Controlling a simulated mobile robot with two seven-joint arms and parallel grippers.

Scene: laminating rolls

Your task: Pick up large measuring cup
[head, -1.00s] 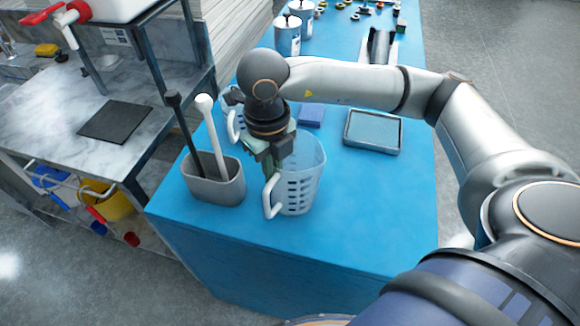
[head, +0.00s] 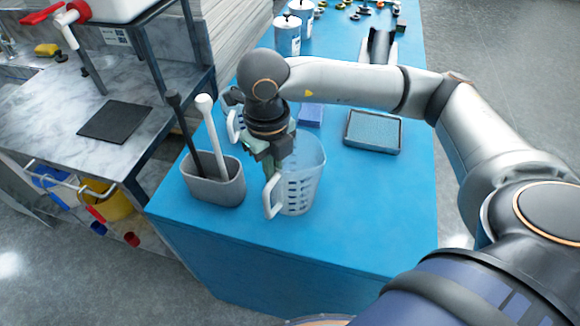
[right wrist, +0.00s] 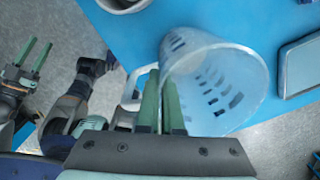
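The large measuring cup (head: 300,188) is clear, with dark markings and a white handle (head: 271,196). It stands upright near the left edge of the blue table and fills the middle of the right wrist view (right wrist: 225,85). My right gripper (head: 270,168) points down at the cup's handle side. In the right wrist view its green fingers (right wrist: 161,78) are close together at the cup's wall near the handle; whether they press on it is unclear. My left gripper (right wrist: 34,60) shows only in the right wrist view, with its fingers apart and nothing between them.
A grey holder (head: 217,185) with a black and a white stick stands left of the cup. Another cup (head: 233,122) is partly hidden behind my right wrist. A grey tray (head: 372,132) and a purple block (head: 311,115) lie behind. The table's front right is clear.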

